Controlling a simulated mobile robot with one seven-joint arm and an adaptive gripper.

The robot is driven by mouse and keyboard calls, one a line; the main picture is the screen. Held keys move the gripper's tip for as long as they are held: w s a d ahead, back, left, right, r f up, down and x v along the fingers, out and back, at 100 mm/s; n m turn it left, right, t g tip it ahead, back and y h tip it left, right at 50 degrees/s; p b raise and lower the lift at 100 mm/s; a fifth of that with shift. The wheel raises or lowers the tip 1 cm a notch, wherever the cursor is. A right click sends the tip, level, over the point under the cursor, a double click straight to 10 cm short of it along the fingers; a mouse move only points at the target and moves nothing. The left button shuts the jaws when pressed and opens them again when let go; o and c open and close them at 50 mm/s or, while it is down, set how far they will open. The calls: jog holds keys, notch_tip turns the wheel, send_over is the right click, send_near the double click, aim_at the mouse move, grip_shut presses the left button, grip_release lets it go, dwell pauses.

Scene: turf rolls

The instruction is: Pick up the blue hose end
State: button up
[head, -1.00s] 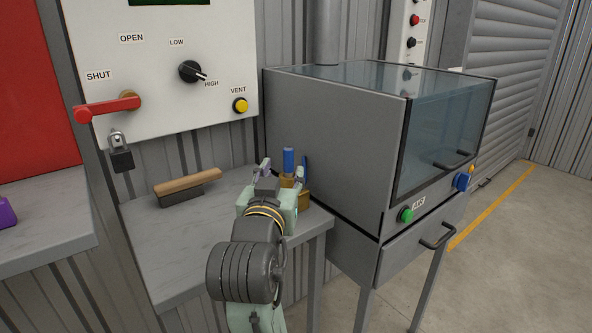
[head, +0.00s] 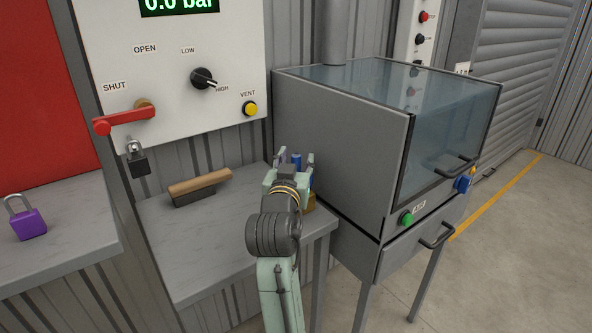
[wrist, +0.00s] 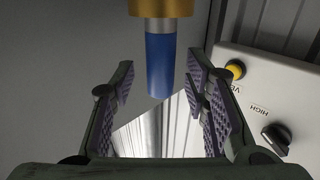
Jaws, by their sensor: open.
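The blue hose end (head: 297,160) is a short blue cylinder above a brass-coloured fitting (head: 309,203) at the right end of the grey bench. In the wrist view the blue hose end (wrist: 160,65) and the brass fitting (wrist: 160,8) show at the top, between the fingers and ahead of them. My gripper (head: 294,160) is open at the hose end, with one finger on each side. It also shows open and empty in the wrist view (wrist: 163,95). I see no finger touching the blue part. My gripper hides the lower part of the fitting in the head view.
A grey cabinet (head: 335,150) with a glass front stands close to the right. A wooden-handled brush (head: 200,187) lies on the bench (head: 200,250) to the left. A control panel (head: 175,85) with a red lever (head: 125,120) and black padlock (head: 138,160) is behind.

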jog(key=shift+w, duration=0.3)
jog(key=shift+c, duration=0.3)
grip_shut()
